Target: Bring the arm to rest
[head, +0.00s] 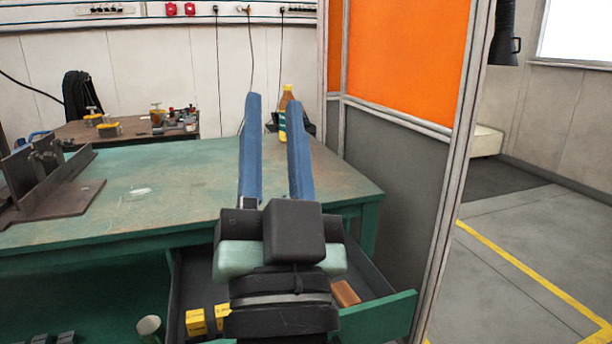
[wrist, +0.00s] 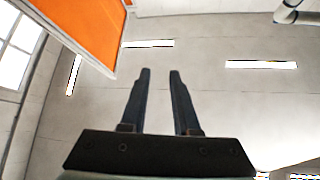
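My gripper (head: 271,150) is in the middle of the head view, raised in front of the green workbench (head: 240,182). Its two long blue fingers point up, stand apart, and have nothing between them. In the wrist view my gripper (wrist: 160,82) also shows open and empty, its fingers against a pale ceiling with bright light strips. My wrist hides part of the open drawer and of the bench's front edge.
An open drawer (head: 377,318) below the bench holds yellow boxes (head: 196,322) and a brown block (head: 345,293). A dark steel fixture (head: 50,183) stands on the bench at left. An orange and grey partition (head: 405,70) stands close on the right, with open floor beyond.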

